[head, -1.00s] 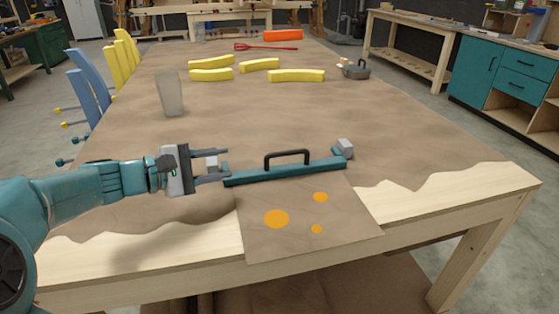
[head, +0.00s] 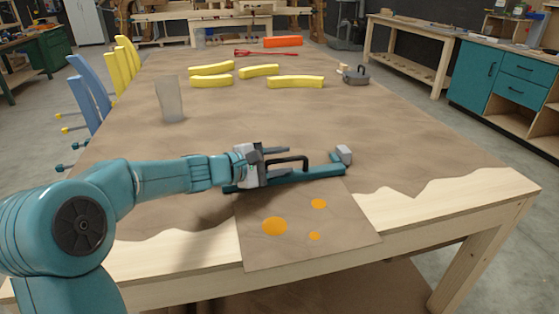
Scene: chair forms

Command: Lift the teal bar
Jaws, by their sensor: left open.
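The teal bar (head: 322,173) lies along the near part of the brown-covered table. A black handle (head: 303,159) arches up from its middle. A small grey block (head: 343,153) sits at its right end. My left gripper (head: 284,157) reaches in from the left over the bar's left half, its fingers pointing right at the handle. It is open; one finger shows just behind the handle, and whether it touches the handle I cannot tell. The gripper hides part of the bar's left half. My right gripper is not in view.
A brown sheet with orange spots (head: 275,226) hangs over the near edge. A grey translucent cup (head: 171,98) stands further back left. Several yellow curved pieces (head: 296,82), an orange block (head: 283,41) and a dark grey object (head: 356,75) lie beyond. The table's middle right is clear.

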